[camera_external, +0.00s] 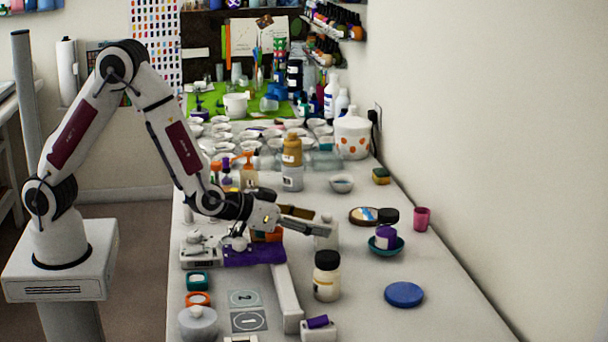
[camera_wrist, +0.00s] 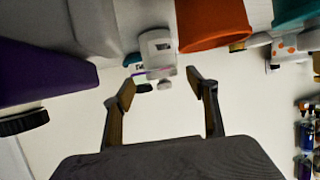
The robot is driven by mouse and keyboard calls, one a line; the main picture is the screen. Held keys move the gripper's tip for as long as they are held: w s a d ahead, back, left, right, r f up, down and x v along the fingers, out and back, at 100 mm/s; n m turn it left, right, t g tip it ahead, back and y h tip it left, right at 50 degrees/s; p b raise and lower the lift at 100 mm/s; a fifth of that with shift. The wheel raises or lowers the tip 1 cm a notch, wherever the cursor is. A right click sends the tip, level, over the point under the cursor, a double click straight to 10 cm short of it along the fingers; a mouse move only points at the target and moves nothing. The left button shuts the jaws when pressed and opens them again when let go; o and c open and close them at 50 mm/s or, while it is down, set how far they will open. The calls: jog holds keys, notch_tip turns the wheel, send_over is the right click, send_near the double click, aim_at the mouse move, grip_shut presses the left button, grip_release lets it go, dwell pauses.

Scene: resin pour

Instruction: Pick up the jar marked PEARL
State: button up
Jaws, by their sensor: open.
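My gripper (camera_external: 312,221) is open and empty above the right part of the bench. Its two spread fingers (camera_wrist: 160,90) also show in the wrist view. A small white container (camera_wrist: 158,48) with a partly visible label lies beyond and between the fingertips, apart from them. In the external view a whitish container (camera_external: 326,238) stands just beyond the fingertips, partly hidden by them. A cream-coloured jar with a black lid (camera_external: 327,280) stands nearer the camera, below and right of the gripper. No label reads clearly as PEARL, so I cannot tell which is that jar.
A teal dish (camera_external: 386,248), a blue disc (camera_external: 404,294) and a pink cup (camera_external: 422,218) are on the right. Cups and bottles crowd the back.

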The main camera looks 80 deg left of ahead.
aim_at(324, 222)
jog(key=shift+x, duration=2.15)
jog(key=shift+a, duration=0.2)
jog(key=shift+c, duration=0.5)
jog(key=shift+r, duration=0.1)
jog(key=c, duration=1.4)
jog(key=shift+r, duration=0.1)
jog(key=shift+r, duration=4.95)
